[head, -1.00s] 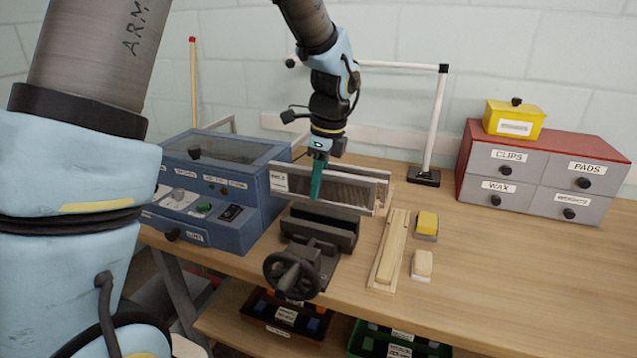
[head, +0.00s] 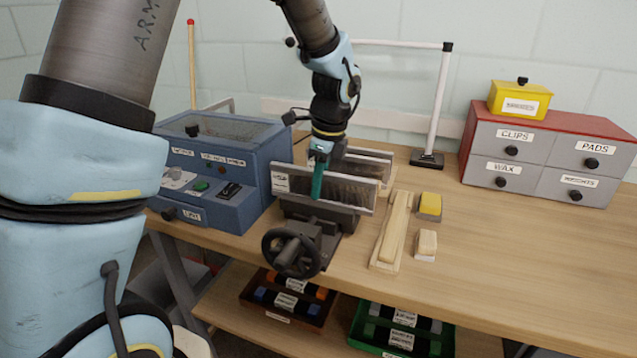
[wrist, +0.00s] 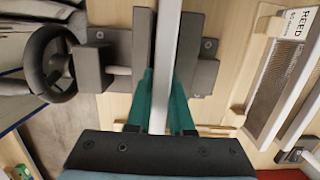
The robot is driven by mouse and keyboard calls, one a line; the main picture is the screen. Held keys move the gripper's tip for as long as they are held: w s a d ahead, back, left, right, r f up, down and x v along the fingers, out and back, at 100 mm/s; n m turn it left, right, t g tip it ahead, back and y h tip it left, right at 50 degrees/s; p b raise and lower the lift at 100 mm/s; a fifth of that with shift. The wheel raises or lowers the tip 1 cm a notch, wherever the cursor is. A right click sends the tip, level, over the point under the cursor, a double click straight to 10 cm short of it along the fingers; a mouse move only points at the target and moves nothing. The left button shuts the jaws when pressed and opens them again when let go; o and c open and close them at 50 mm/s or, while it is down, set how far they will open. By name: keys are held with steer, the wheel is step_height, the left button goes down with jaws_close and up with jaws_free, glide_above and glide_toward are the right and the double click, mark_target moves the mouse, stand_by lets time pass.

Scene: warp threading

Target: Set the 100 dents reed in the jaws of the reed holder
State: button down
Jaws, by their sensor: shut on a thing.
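The reed (head: 345,190) is a long, flat frame with pale rails, a dark comb middle and a white label at its left end. My gripper (head: 318,178), with green fingers, is shut on it near the middle of its length. The reed holder (head: 338,219) is a dark vise with a handwheel (head: 290,254) at its front. In the wrist view the reed (wrist: 166,60) shows edge-on as a pale bar, lined up between the holder's two jaws (wrist: 189,60), with my fingers (wrist: 160,105) either side. I cannot tell how deep its lower edge sits.
A second reed (wrist: 285,75), labelled REED, stands on a wooden rack behind the holder. A blue machine (head: 225,165) is close on the left. A wooden piece (head: 391,230), a yellow-topped block (head: 429,205) and a pale block (head: 426,243) lie right. The right front tabletop is clear.

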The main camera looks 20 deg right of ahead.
steer(key=shift+s+a+f, duration=0.1)
steer(key=shift+f, duration=0.2)
